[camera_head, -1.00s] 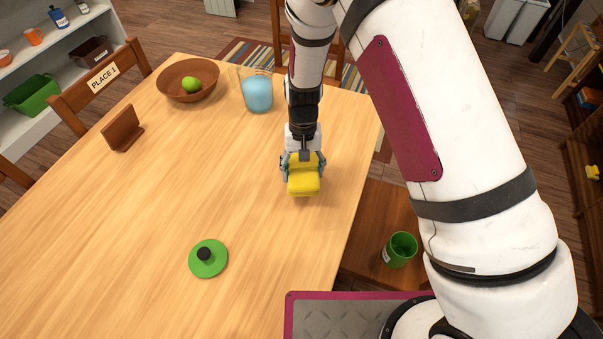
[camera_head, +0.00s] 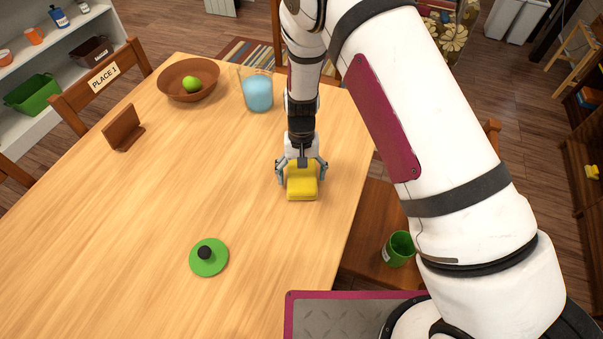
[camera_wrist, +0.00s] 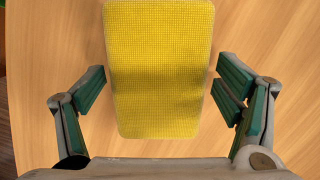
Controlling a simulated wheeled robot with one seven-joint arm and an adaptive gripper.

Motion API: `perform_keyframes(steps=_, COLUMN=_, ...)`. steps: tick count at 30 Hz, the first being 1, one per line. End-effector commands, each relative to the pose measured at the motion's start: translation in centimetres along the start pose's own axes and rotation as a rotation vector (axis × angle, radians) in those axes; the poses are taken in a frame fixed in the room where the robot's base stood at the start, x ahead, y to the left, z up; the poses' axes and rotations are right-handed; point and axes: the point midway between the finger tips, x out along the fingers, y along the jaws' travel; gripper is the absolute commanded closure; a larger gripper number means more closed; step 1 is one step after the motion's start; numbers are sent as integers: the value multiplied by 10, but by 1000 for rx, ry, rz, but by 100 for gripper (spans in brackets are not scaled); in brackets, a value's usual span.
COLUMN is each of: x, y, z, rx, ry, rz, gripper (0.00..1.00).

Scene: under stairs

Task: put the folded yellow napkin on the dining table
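The folded yellow napkin (camera_head: 302,187) lies on the dining table (camera_head: 170,200), near the table's right edge. In the wrist view the napkin (camera_wrist: 160,70) shows as a flat yellow woven block over the wood. My gripper (camera_head: 302,174) is right above and around the napkin's far part. In the wrist view its green-padded fingers (camera_wrist: 160,92) stand apart, with a gap to the napkin on each side. The gripper is open and holds nothing.
A green lid with a black knob (camera_head: 208,257) lies on the table nearer to me. A brown bowl with a green fruit (camera_head: 172,88), a blue pitcher (camera_head: 258,94) and a brown wooden stand (camera_head: 122,130) are farther back. A green mug (camera_head: 399,248) sits on a chair to the right.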

Motion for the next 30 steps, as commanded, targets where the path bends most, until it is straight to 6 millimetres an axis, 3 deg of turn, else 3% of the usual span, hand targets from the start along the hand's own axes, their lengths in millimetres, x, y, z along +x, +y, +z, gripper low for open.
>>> perform_keyframes(steps=11, x=-11, y=-1, z=0, rx=-1, ry=3, rz=-2, gripper=15)
perform_keyframes(steps=24, x=-94, y=0, z=0, rx=-2, ry=4, rz=-1, gripper=15)
perform_keyframes(steps=30, x=-118, y=-1, z=0, rx=-1, ry=2, rz=-1, gripper=15)
